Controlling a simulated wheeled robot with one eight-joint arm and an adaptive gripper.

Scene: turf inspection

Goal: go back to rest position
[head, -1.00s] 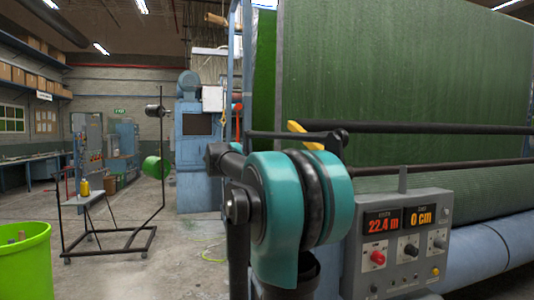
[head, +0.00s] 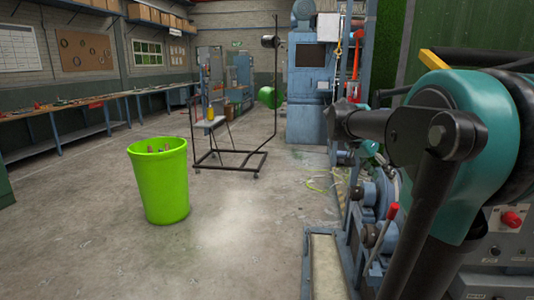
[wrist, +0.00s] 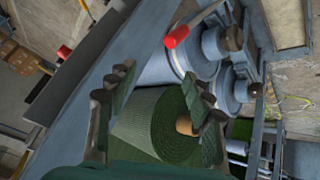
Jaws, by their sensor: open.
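My gripper (wrist: 158,80) shows in the wrist view with its two dark fingers spread apart. Behind and between the fingers lies a green turf roll (wrist: 150,128) with a tan core. The fingers do not appear closed on it; I cannot tell how far away it is. My teal and black arm fills the right side of the head view, where the gripper itself does not show.
Blue machinery with a red-handled lever (head: 392,212) stands close beside my arm; the red handle also shows in the wrist view (wrist: 177,37). A lime green bin (head: 160,182) and a wheeled black frame (head: 230,158) stand on the floor. The floor at left is mostly clear.

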